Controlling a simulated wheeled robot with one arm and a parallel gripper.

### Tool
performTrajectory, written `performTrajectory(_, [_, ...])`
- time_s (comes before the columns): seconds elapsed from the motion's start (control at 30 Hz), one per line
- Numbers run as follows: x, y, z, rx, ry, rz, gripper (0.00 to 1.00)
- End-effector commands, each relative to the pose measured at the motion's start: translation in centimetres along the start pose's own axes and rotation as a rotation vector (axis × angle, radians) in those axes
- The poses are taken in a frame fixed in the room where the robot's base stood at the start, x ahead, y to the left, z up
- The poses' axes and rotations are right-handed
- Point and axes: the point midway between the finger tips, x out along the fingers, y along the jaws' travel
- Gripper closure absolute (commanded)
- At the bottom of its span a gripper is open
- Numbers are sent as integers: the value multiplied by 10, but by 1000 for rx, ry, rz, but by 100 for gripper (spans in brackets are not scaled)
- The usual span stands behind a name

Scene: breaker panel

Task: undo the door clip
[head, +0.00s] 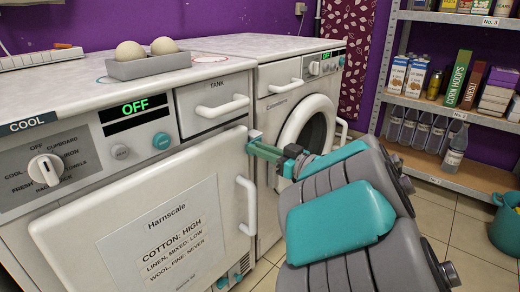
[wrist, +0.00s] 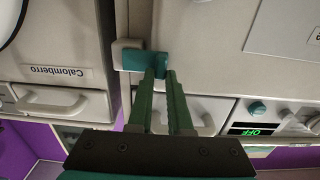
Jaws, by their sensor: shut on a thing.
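The door clip (head: 254,135) sits at the upper right corner of the white Harnscale door (head: 110,215), beside the gap between the two machines. In the wrist view the clip shows as a pale block with a teal tab (wrist: 134,60). My gripper (head: 262,149) reaches in from the right. In the wrist view my gripper's green fingers (wrist: 161,76) are shut on the teal tab. The fingertips hide part of the tab. The Harnscale door looks closed, with its vertical handle (head: 248,205) below the clip.
The left machine has a dial (head: 46,169), an OFF display (head: 134,107) and a TANK drawer (head: 215,102). A Calomberro washer (head: 297,115) stands close on the right. An egg tray (head: 148,66) is on top. Shelves (head: 445,105) and a teal bucket (head: 507,222) stand at right.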

Motion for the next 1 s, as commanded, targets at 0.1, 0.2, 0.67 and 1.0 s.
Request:
performTrajectory(0.1, [0, 0, 0, 0, 0, 0, 100])
performTrajectory(0.2, [0, 0, 0, 0, 0, 0, 100])
performTrajectory(0.67, [-3, 4, -5, -1, -1, -50, 100])
performTrajectory(1.0, [-11, 14, -7, 4, 0, -244, 100])
